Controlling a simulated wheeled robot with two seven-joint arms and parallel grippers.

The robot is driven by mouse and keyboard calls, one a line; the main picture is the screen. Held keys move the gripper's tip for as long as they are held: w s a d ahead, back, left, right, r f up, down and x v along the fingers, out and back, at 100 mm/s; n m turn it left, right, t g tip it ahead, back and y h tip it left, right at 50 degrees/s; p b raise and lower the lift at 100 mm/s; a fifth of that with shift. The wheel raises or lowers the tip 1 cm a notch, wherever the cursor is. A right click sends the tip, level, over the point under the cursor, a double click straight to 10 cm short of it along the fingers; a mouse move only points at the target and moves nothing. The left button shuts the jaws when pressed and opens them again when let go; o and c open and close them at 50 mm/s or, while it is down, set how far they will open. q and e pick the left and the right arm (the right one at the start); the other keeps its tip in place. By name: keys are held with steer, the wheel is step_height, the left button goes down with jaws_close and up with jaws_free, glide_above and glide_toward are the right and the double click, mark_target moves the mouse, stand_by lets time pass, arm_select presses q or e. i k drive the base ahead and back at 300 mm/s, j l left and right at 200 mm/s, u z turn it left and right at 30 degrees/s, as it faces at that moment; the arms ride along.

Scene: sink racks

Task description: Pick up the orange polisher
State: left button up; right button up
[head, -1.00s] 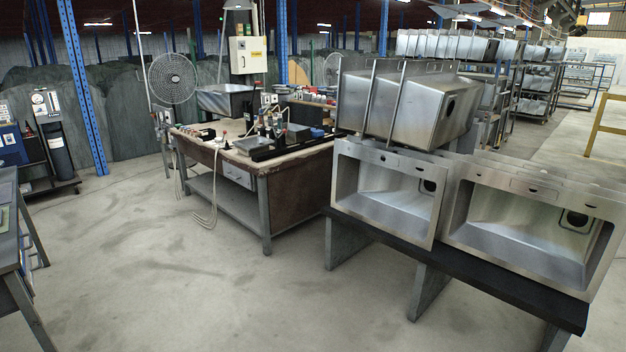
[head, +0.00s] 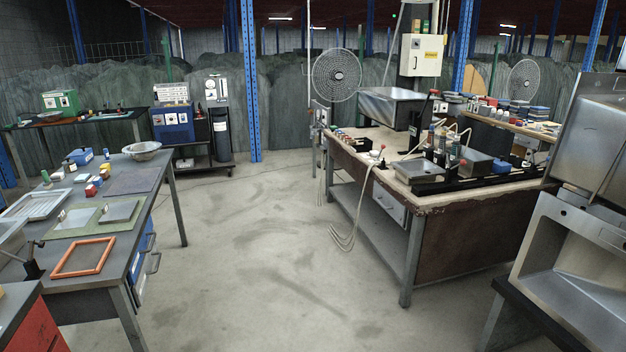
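I cannot make out an orange polisher for certain in the head view. The only clearly orange thing is a flat, open rectangular frame (head: 84,257) lying on the grey table (head: 75,274) at the left. The workbench (head: 440,222) right of centre carries a metal basin, several bottles, hoses and small tools, too small to tell apart. Neither of my grippers is in view.
Steel sinks (head: 575,255) on a dark rack stand close at the right. A red cabinet (head: 40,325) is at the lower left. A blue post (head: 250,85) and a fan (head: 337,76) stand behind. The concrete floor (head: 240,270) between the tables is clear.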

mark_target(429, 147)
steer(key=i+z, duration=0.1)
steer(key=i, duration=0.85)
steer(key=i+j+z, duration=0.1)
steer(key=i, duration=0.8)
steer(key=j, duration=0.1)
